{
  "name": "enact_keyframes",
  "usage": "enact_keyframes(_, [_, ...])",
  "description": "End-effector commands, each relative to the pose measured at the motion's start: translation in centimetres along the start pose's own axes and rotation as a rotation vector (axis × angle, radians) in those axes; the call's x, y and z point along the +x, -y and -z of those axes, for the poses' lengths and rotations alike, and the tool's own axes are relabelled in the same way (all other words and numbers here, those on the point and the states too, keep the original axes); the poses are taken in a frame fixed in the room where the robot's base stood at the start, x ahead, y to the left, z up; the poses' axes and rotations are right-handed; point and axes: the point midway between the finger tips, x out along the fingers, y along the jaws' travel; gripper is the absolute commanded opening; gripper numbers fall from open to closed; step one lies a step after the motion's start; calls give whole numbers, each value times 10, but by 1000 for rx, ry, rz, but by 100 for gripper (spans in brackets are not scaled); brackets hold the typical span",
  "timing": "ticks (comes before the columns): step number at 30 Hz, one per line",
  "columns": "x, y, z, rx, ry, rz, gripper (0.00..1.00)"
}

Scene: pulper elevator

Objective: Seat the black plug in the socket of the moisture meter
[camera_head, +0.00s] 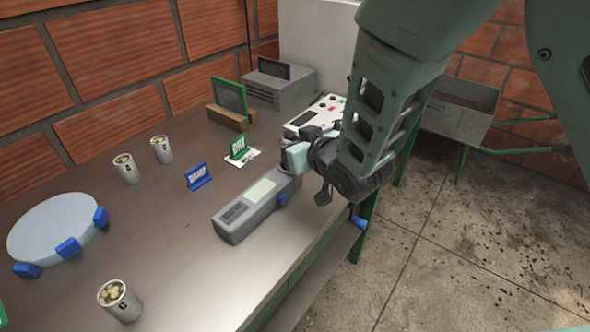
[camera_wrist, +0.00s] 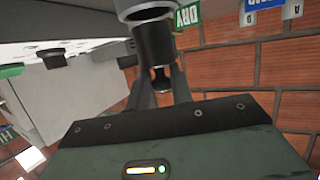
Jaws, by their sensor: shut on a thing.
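The moisture meter (camera_head: 258,205) is a long grey body with a pale screen, lying on the metal table near its right edge. My gripper (camera_head: 294,157) is at the meter's far end. In the wrist view my gripper (camera_wrist: 160,85) is shut on the black plug (camera_wrist: 154,45), a dark cylinder. The plug's upper end in that view meets a grey round collar (camera_wrist: 142,8), which looks like the meter's socket end. How deep the plug sits in it I cannot tell. In the head view the plug and socket are hidden by my gripper.
A blue DAMP sign (camera_head: 198,175) and a green DRY sign (camera_head: 238,147) stand left of the meter. A white panel with buttons (camera_head: 316,115) is behind my gripper. Several cans and a pale round dish (camera_head: 52,228) are on the left. The table front is mostly clear.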

Motion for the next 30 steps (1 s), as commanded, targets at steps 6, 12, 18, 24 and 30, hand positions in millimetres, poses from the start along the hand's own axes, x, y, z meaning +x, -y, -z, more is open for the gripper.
enact_keyframes(6, [8,0,-24,0,-1,0,0])
enact_keyframes(12, [17,2,-47,-1,-1,1,0])
enact_keyframes(18, [16,1,-44,1,-2,1,0])
enact_keyframes(24, [17,1,-48,1,-2,0,25])
enact_keyframes(30, [17,1,-47,0,-1,1,44])
